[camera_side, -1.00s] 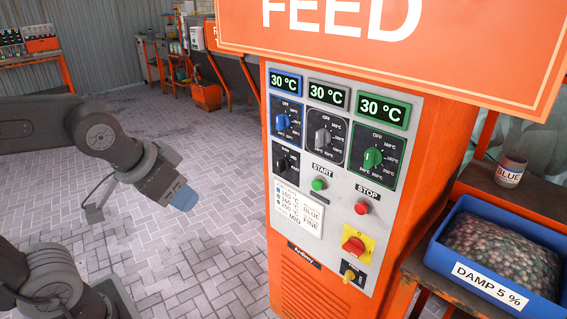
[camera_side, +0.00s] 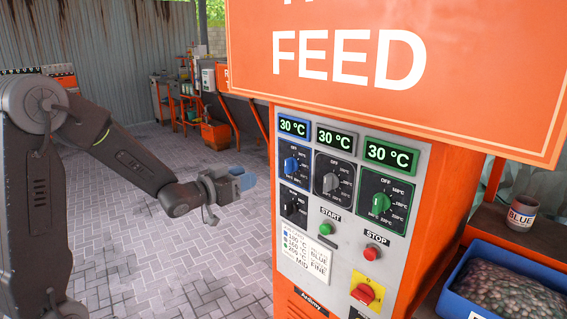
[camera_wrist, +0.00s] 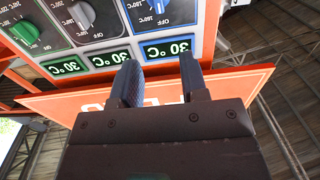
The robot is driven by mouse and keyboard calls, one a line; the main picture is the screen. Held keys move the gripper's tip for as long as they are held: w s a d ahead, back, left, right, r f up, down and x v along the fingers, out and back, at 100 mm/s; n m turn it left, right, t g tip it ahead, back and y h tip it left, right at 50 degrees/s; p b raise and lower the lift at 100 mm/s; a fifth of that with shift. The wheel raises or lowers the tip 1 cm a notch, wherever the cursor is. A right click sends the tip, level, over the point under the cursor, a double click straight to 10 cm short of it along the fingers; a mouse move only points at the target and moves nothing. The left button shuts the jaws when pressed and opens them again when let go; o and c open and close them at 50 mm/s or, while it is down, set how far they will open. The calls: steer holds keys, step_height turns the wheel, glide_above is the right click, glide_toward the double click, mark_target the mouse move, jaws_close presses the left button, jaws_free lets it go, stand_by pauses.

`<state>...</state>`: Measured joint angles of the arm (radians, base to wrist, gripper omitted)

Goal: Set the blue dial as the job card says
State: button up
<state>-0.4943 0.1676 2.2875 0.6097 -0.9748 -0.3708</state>
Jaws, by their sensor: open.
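The blue dial (camera_side: 291,166) is at the upper left of the panel, under a blue-framed display (camera_side: 293,127) reading 30 °C. Its knob looks roughly upright, towards OFF; its exact mark is too small to tell. The job card (camera_side: 307,253) is low on the panel, with colored dots beside temperatures; the small figures are hard to read. My gripper (camera_side: 245,182), with blue fingertips, is left of the panel, apart from the dial. In the wrist view, upside down, my gripper (camera_wrist: 160,68) is open and empty, with the blue dial (camera_wrist: 160,6) beyond the fingertips.
A grey dial (camera_side: 331,183) and a green dial (camera_side: 381,205) sit to the right, both under 30 °C displays. A black selector (camera_side: 293,203) is just below the blue dial. START (camera_side: 326,229), STOP (camera_side: 372,252) and a red switch (camera_side: 366,293) are lower. The FEED sign (camera_side: 390,70) overhangs the panel.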

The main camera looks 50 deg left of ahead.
mark_target(286, 161)
steer(key=w, duration=1.3)
steer(key=shift+w, duration=0.35)
jaws_close()
